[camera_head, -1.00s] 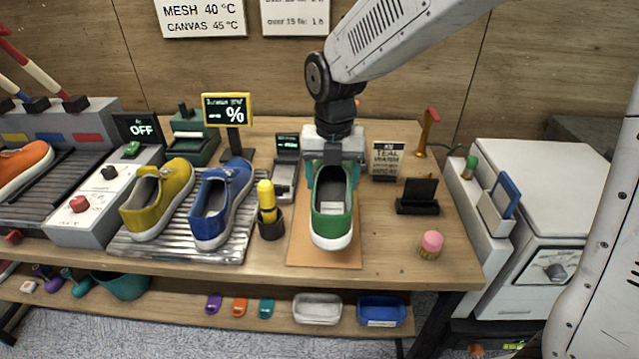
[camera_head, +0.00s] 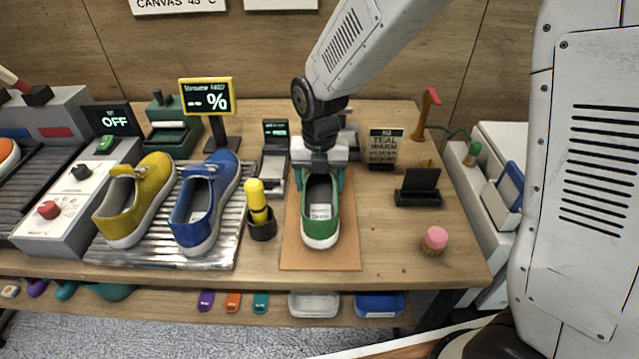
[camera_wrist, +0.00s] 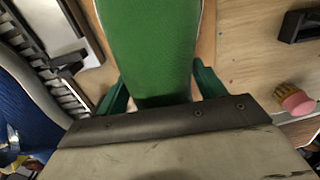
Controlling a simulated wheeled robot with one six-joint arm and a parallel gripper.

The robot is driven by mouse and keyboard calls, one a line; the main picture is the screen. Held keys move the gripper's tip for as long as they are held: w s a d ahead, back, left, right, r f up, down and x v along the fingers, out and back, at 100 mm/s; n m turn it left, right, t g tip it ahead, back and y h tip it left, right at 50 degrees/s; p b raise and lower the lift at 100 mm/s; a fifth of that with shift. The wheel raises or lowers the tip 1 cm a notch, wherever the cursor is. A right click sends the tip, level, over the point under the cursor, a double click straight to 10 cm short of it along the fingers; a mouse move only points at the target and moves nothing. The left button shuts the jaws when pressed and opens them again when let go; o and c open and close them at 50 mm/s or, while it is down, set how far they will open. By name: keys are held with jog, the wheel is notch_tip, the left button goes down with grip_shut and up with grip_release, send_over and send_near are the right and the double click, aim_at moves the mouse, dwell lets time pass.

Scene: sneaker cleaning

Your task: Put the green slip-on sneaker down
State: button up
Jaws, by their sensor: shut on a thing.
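The green slip-on sneaker (camera_head: 320,228) has a white sole and a pale label inside. In the wrist view the green sneaker (camera_wrist: 150,50) fills the upper middle, between the teal fingers (camera_wrist: 160,92).
A yellow sneaker (camera_head: 135,205) and a blue sneaker (camera_head: 205,205) stand on a ridged metal tray (camera_head: 240,230) at left. A yellow-handled tool in a dark cup (camera_head: 262,225) stands close left of the mat. A black stand (camera_head: 418,190) and pink-topped brush (camera_head: 434,240) are at right.

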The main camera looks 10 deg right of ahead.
jog(key=shift+f, duration=0.5)
jog(key=o, duration=1.2)
jog(key=shift+f, duration=0.15)
